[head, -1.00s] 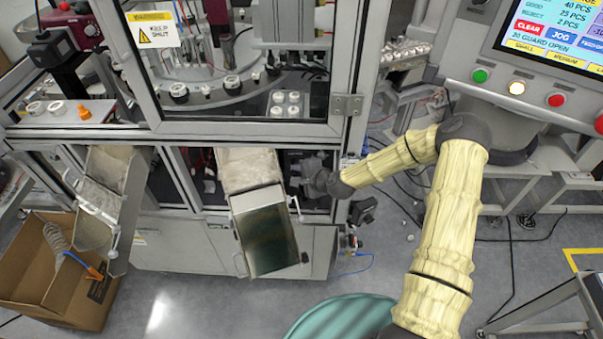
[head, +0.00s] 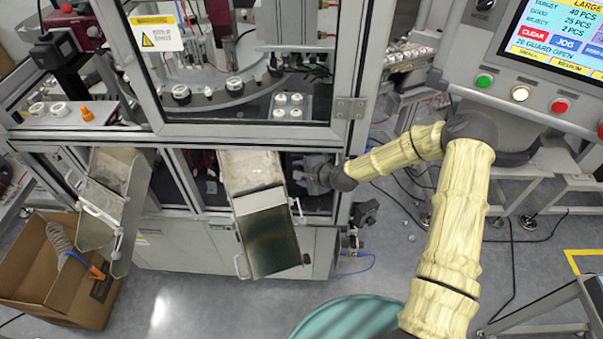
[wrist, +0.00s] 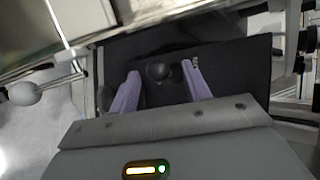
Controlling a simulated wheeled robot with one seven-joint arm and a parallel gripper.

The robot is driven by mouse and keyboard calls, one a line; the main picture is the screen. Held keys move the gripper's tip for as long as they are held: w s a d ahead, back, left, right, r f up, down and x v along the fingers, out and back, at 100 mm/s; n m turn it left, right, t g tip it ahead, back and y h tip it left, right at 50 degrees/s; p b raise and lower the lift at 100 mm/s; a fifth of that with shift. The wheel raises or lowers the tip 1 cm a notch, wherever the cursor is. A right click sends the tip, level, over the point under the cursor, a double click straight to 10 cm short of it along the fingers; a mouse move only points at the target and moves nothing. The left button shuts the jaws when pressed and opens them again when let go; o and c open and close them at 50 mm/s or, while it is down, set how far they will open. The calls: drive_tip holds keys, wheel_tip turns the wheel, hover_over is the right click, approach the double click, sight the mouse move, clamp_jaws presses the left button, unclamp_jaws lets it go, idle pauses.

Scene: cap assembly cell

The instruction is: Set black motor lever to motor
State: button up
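My gripper (head: 312,174) reaches into the dark lower opening of the machine, just right of the middle chute, and is hard to make out in the head view. In the wrist view my gripper (wrist: 160,72) is open, its two purple fingers spread apart. A round black knob, apparently the black motor lever (wrist: 158,73), shows between the fingertips, with a visible gap to each finger. Whether it lies at fingertip depth I cannot tell. The motor is in shadow and I cannot make it out.
The middle chute (head: 268,237) with its handles stands close left of my gripper. The machine's frame post (head: 343,205) is close on the right. A left chute (head: 100,205), a cardboard box (head: 50,290) and a green round bin (head: 345,318) are farther off.

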drive_tip(key=b+v, duration=0.3)
drive_tip(key=v, duration=1.4)
drive_tip(key=shift+b, duration=0.4)
drive_tip(key=shift+s+d+r, duration=0.1)
drive_tip(key=shift+s, duration=0.05)
drive_tip(key=s+d+f+n+g+h, duration=0.2)
drive_tip(key=s+f+n+g+h, duration=0.2)
drive_tip(key=s+n, duration=0.25)
drive_tip(key=s+d+r+n+h, duration=0.3)
drive_tip(key=s+d+r+n, duration=0.3)
drive_tip(key=s+r, duration=0.3)
drive_tip(key=shift+s+g, duration=0.4)
drive_tip(key=shift+s, duration=0.05)
